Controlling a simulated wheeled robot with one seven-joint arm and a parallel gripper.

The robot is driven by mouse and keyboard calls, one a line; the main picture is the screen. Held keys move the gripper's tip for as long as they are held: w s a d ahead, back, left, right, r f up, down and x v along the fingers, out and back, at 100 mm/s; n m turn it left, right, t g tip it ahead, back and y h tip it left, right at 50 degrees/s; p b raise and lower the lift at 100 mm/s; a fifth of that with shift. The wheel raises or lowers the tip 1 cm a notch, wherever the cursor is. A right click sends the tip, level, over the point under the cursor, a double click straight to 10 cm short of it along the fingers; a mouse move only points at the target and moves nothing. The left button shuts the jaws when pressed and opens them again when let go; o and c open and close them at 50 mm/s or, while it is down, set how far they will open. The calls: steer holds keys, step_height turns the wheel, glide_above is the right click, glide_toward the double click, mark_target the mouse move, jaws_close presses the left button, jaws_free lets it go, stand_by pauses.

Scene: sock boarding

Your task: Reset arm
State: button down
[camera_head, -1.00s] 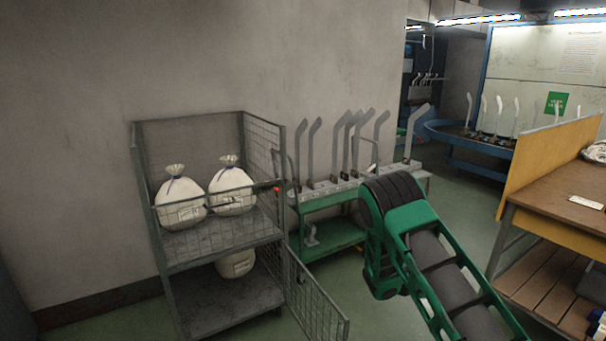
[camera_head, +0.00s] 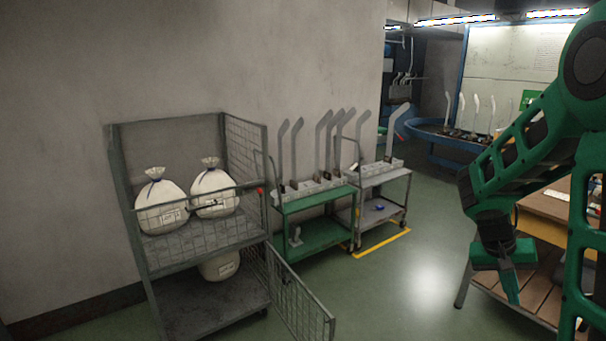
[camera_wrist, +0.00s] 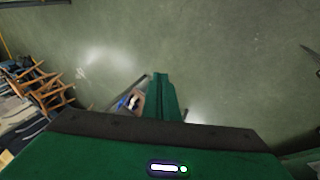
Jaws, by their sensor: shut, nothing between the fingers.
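My gripper (camera_head: 512,288) hangs from my green arm at the right of the head view, pointing down in front of the wooden workbench's lower shelf. Its fingers are shut with nothing between them. In the wrist view the closed green fingers (camera_wrist: 165,97) stick out over the green floor. A small dark object with a bright patch, partly hidden behind the fingers, shows just left of them; I cannot tell what it is.
A wire cage cart (camera_head: 117,190) with tied white sacks (camera_head: 160,207) stands at the left, its lower door (camera_head: 303,300) swung open. Green (camera_head: 310,238) and grey (camera_head: 385,178) trolleys carry upright sock boards by the wall. A wooden workbench (camera_head: 545,207) is at the right. The middle floor is clear.

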steer(key=s+a+r+y, duration=0.2)
steer(key=s+a, duration=0.2)
steer(key=s, duration=0.3)
steer(key=s+a+r+y, duration=0.1)
steer(key=s+a+r, duration=0.1)
steer(key=s+a, duration=0.2)
steer(key=s+a+r+t+y, duration=0.1)
steer(key=s+a, duration=0.3)
steer(key=s, duration=0.6)
steer(key=shift+s+r+n+y, duration=0.2)
steer(key=shift+r+n+y, duration=0.1)
steer(key=shift+r+y, duration=0.55)
